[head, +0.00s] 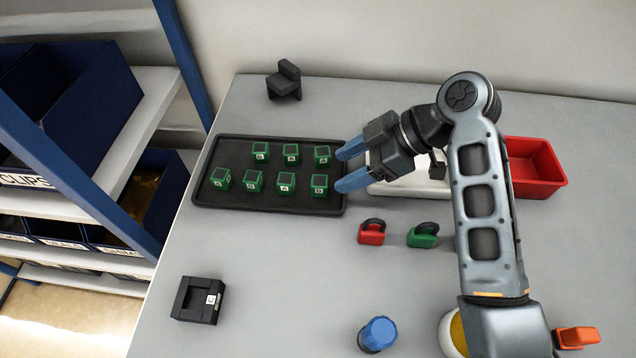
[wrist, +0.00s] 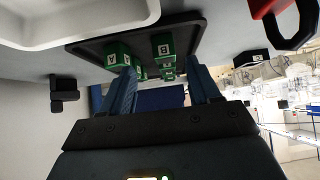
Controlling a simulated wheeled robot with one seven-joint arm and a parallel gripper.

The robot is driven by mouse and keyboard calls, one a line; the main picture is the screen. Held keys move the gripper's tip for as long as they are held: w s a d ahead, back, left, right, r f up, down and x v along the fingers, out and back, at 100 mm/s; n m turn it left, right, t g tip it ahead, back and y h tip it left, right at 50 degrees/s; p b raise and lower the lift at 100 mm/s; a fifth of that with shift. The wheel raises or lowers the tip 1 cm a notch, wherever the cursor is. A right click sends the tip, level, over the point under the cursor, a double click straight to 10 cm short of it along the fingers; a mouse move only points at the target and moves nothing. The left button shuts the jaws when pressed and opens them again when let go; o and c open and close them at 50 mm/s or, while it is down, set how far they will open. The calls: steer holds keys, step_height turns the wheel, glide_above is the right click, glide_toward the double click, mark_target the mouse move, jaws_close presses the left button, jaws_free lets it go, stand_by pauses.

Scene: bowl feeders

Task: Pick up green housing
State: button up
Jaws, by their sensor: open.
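Several green housings stand on a black tray (head: 215,145) in the head view, in two rows, each a small cube with a dark top and a white letter label. The nearest to my gripper are the back-right housing (head: 322,155) and the front-right housing (head: 319,186). My gripper (head: 346,168) is open and empty at the tray's right edge, its blue fingers pointing left toward the housings. In the wrist view, a housing labelled A (wrist: 117,57) shows by the left finger and one labelled B (wrist: 163,46) shows between the fingers.
A white tray (head: 400,188) lies under my gripper, and a red bin (head: 538,170) stands right of my arm. A red padlock-like piece (head: 371,233), a green one (head: 422,237), a black fixture (head: 198,300) and a blue-capped cylinder (head: 377,334) stand in front. A black chair-shaped block (head: 284,80) stands behind.

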mark_target(322, 181)
steer(key=x, duration=0.1)
steer(key=p+x, duration=0.1)
steer(key=x, duration=0.3)
steer(key=shift+s+a+r, duration=0.15)
steer(key=shift+s+a, duration=0.15)
steer(key=shift+s, duration=0.1)
steer(key=shift+a+f, duration=0.35)
steer(key=shift+f, duration=0.1)
steer(key=shift+c, duration=0.4)
steer(key=c, duration=1)
steer(key=shift+o, duration=0.2)
steer(key=shift+r, duration=0.15)
